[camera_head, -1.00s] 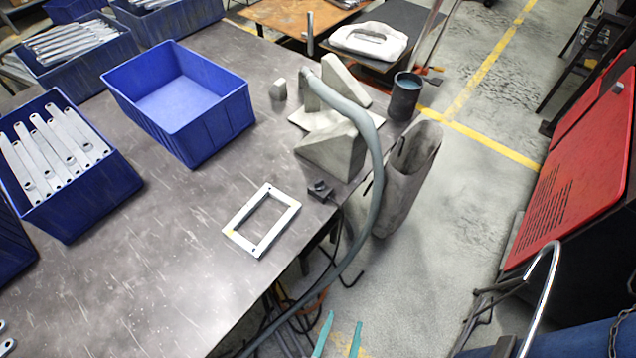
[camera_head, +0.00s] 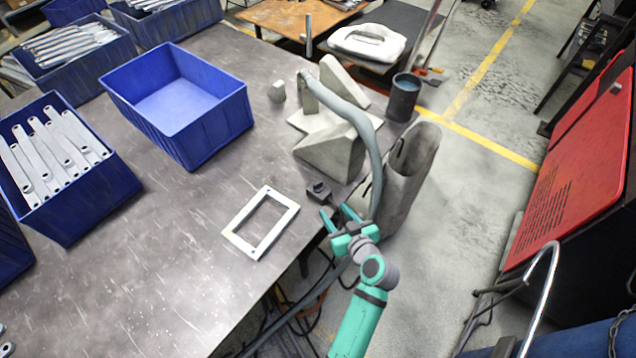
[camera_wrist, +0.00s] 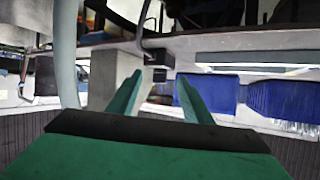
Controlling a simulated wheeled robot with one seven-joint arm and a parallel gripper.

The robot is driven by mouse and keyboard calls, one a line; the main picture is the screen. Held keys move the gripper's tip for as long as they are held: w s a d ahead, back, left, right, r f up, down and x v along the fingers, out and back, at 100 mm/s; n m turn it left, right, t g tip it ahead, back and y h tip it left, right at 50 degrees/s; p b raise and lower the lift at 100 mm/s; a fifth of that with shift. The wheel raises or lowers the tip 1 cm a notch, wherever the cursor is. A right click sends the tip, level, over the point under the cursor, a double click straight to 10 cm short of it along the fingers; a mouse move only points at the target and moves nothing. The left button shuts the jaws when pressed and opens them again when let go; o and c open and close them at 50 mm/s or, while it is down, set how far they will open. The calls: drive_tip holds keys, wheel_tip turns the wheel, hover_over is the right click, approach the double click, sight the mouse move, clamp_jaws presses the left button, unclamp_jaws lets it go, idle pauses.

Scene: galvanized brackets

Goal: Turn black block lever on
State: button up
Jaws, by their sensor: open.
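The small black block (camera_head: 318,190) with its lever sits at the table's right edge, beside the white rectangular frame. In the wrist view the black block (camera_wrist: 156,57) shows ahead, between and beyond my fingertips, with a small part on it that is too small to read. My gripper (camera_head: 336,210) is open and empty, just to the lower right of the block and apart from it. In the wrist view the two green fingers of my gripper (camera_wrist: 160,76) are spread. The lever's position cannot be made out.
The white frame (camera_head: 244,231) lies on the table (camera_head: 150,265) left of the block. A grey hose (camera_head: 372,140) arches down close by my gripper. Grey wedges (camera_head: 330,158), a dark cup (camera_head: 403,97) and an empty blue bin (camera_head: 230,118) stand farther back. The table's front middle is clear.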

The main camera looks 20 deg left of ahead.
sight(319, 184)
drive_tip(key=w+a, duration=0.3)
drive_tip(key=w+a+n+y, duration=0.1)
drive_tip(key=w+a, duration=0.1)
drive_tip(key=w, duration=0.1)
drive_tip(key=w+a+n, duration=0.1)
drive_tip(key=w+a, duration=0.2)
drive_tip(key=shift+w+a+f+g, duration=0.15)
drive_tip(key=shift+a+f+g, duration=0.15)
drive_tip(key=shift+a+g, duration=0.1)
drive_tip(key=c, duration=1.1)
